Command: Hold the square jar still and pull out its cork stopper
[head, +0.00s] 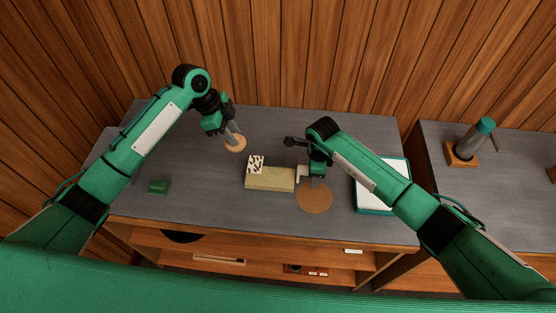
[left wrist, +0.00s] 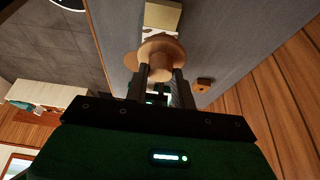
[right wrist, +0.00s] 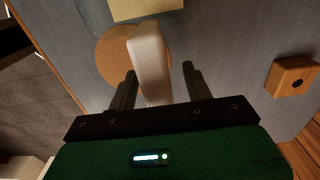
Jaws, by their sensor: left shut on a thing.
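My left gripper (head: 235,136) is shut on the cork stopper (head: 236,145), a round tan disc. The stopper also shows between its fingertips in the left wrist view (left wrist: 161,52). It is held above the table, apart from other things. A whitish, square-sided upright thing (head: 302,170), which looks like the square jar, is by the round cork mat (head: 314,199); my right gripper partly hides it in the head view. In the right wrist view this jar (right wrist: 150,62) is between the open fingers of my right gripper (right wrist: 160,78), with a gap at the right finger. Its mouth is not clear.
A pale yellow block (head: 270,181) and a black-and-white spotted piece (head: 255,163) are left of the mat. A white, green-edged tray (head: 367,201) is at right, partly behind my right arm. A small green object (head: 158,186) lies at left. The table's middle back is clear.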

